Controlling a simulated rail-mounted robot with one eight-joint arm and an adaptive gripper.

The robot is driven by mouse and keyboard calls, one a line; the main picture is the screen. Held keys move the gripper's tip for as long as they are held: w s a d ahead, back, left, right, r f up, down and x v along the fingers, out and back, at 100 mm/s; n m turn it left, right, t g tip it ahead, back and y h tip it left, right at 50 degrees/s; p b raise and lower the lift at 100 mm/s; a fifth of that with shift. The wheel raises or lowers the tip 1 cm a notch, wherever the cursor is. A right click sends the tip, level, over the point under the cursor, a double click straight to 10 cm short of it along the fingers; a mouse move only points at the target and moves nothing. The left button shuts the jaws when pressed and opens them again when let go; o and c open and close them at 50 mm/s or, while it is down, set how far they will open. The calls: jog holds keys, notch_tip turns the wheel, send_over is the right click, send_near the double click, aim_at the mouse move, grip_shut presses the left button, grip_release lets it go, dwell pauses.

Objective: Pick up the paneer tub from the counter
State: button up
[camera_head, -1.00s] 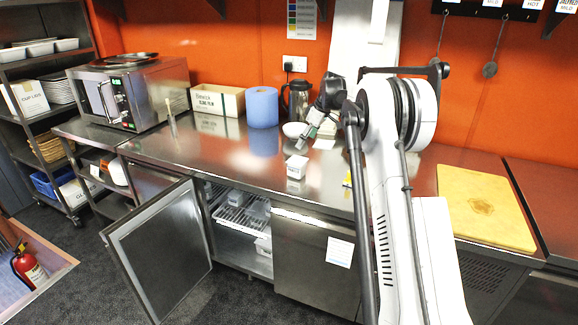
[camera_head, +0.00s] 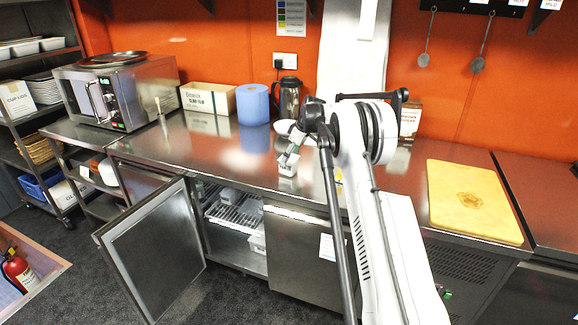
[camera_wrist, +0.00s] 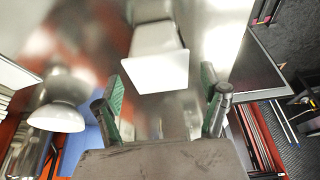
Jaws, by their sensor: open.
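The paneer tub (camera_head: 287,169) is a small white tub on the steel counter (camera_head: 215,155), partly hidden behind my gripper in the head view. In the wrist view the white tub (camera_wrist: 158,62) lies just ahead of the fingertips, roughly between their lines. My gripper (camera_head: 289,157) is open and tilted down, close to the tub. In the wrist view the open fingers (camera_wrist: 165,95) show green pads on either side, with nothing held between them. I cannot tell whether the fingers touch the tub.
A white bowl (camera_wrist: 57,116), a blue paper roll (camera_head: 252,104) and a steel flask (camera_head: 289,97) stand behind. A microwave (camera_head: 119,90) is at left, a yellow board (camera_head: 475,200) at right. A cabinet door (camera_head: 152,252) hangs open below the counter.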

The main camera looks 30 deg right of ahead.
jog(key=x, duration=0.4)
jog(key=shift+f+p, duration=0.3)
jog(key=shift+f, duration=0.05)
jog(key=shift+d, duration=0.1)
jog(key=c, duration=1.5)
